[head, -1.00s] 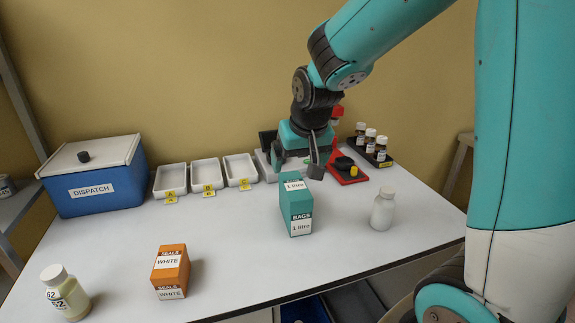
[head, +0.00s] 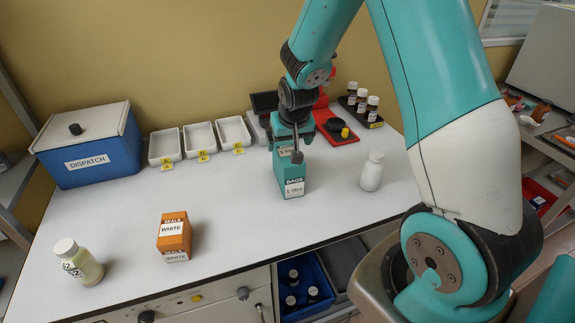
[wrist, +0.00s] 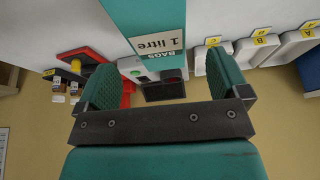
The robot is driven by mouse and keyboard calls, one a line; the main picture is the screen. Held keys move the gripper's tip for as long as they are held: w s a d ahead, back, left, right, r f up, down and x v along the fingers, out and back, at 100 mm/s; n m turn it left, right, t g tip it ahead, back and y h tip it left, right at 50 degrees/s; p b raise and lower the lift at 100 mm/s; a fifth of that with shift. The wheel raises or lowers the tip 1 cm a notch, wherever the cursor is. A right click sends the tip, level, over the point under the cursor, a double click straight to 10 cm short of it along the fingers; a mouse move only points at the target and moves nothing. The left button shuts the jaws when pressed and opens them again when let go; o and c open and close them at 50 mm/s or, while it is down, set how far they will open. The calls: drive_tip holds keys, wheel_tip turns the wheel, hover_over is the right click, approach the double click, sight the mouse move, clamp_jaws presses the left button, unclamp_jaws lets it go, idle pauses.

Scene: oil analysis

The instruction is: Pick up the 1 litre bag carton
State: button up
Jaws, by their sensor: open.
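The 1 litre bag carton (head: 291,180) is a teal box with white labels, standing upright on the white table in the head view. In the wrist view its teal face and "1 litre" label (wrist: 157,42) show at the top centre, ahead of the fingers. My gripper (head: 284,150) is at the carton's upper part in the head view and hides some of its top. In the wrist view my gripper (wrist: 162,85) has its two teal pads spread wide apart with nothing held between them. I cannot tell whether a finger touches the carton.
A white bottle (head: 372,171) stands right of the carton. An orange seals box (head: 174,238) and a labelled bottle (head: 78,262) stand at the left front. White trays (head: 199,139), the blue dispatch box (head: 90,150) and a red device (head: 335,124) line the back.

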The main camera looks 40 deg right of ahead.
sight(288, 151)
drive_tip(key=p+x, duration=0.2)
drive_tip(key=x, duration=0.2)
drive_tip(key=shift+d+f, duration=0.1)
drive_tip(key=shift+f, duration=0.2)
drive_tip(key=shift+w+f, duration=0.1)
drive_tip(key=shift+f, duration=0.2)
drive_tip(key=shift+f+b, duration=0.25)
drive_tip(key=shift+b, duration=0.05)
drive_tip(key=c, duration=1.4)
drive_tip(key=shift+c, duration=0.2)
drive_tip(key=shift+r, duration=0.15)
